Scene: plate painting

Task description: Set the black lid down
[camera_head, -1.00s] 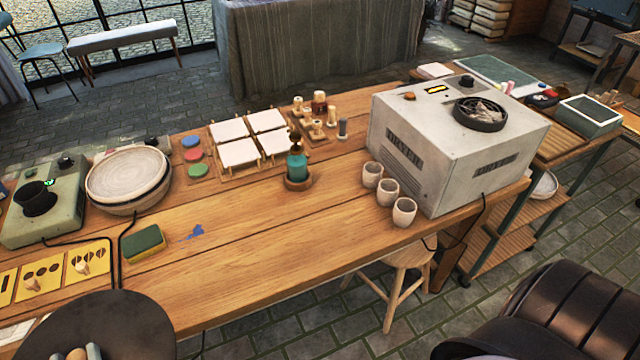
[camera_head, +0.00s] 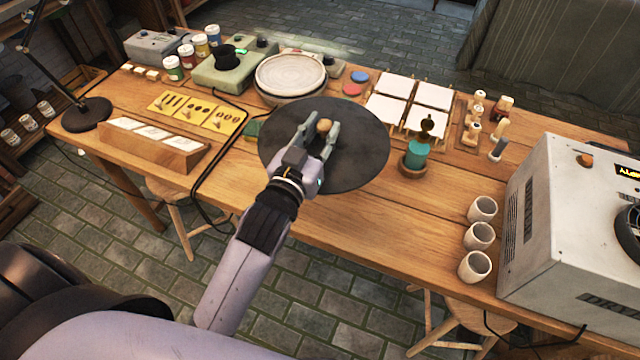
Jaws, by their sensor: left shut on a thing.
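The black lid (camera_head: 362,152) is a wide dark disc with a small wooden knob (camera_head: 323,126) at its middle. My left gripper (camera_head: 320,129) has its fingers around the knob and is shut on it. The lid is over the middle of the wooden table (camera_head: 390,235). I cannot tell whether it touches the tabletop or hangs just above it. It partly covers the green sponge (camera_head: 254,129). My right gripper is not in view.
A round pale plate (camera_head: 290,74) and white tiles (camera_head: 433,95) lie behind. Cups (camera_head: 478,236) and a grey dryer box (camera_head: 570,220) stand right. Clear wood lies in front of the bottle.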

